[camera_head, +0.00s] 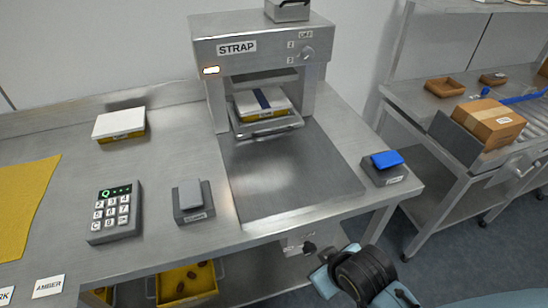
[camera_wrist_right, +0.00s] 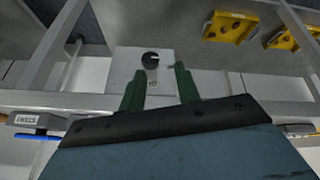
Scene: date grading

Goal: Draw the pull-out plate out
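The pull-out plate (camera_head: 268,127) is a grey metal plate in the opening of the strapping machine (camera_head: 262,70) marked STRAP, with its front edge showing. A white and yellow box (camera_head: 262,103) with a dark blue band across its top sits on it. My right arm shows at the bottom of the head view, low in front of the table, well away from the plate. In the right wrist view my right gripper (camera_wrist_right: 157,82) has its two green fingers apart with nothing between them. They face a grey box with a black knob (camera_wrist_right: 150,60) under the table. My left gripper is not in view.
A dark metal area (camera_head: 290,180) of the table before the machine is clear. A keypad (camera_head: 114,211), a grey block (camera_head: 193,201), a blue-topped block (camera_head: 385,168) and another white and yellow box (camera_head: 119,124) stand around it. A yellow bin (camera_head: 187,285) is below.

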